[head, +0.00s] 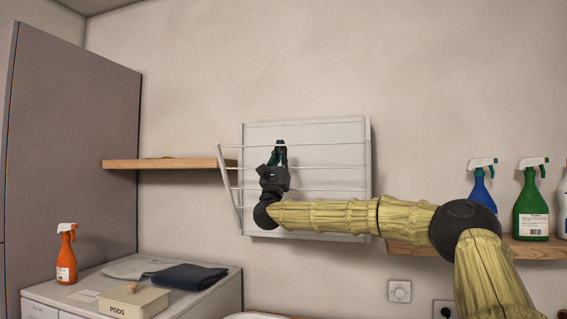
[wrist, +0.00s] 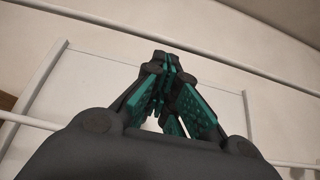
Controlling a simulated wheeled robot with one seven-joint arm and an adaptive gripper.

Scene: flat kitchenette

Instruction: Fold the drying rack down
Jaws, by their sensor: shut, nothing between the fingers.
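The white drying rack (head: 305,132) is mounted on the wall in the middle of the head view. Its frame with thin horizontal rails is swung slightly out from the backing panel, with its left side bar (head: 229,190) standing away from the wall and leaning. My gripper (head: 281,146) points upward in front of the rack's upper left part. In the wrist view my gripper (wrist: 168,62) has its green-padded fingers together and empty. White rails (wrist: 285,55) pass behind and beside the fingers there. Whether the fingers touch a rail I cannot tell. My arm covers the rack's lower part.
A wooden shelf (head: 165,163) is left of the rack. A right shelf (head: 530,250) holds spray bottles (head: 531,205). Below left, a white appliance top (head: 215,285) carries an orange spray bottle (head: 66,258), folded dark cloth (head: 186,276) and a PODS box (head: 133,302). A tall grey cabinet (head: 75,140) stands left.

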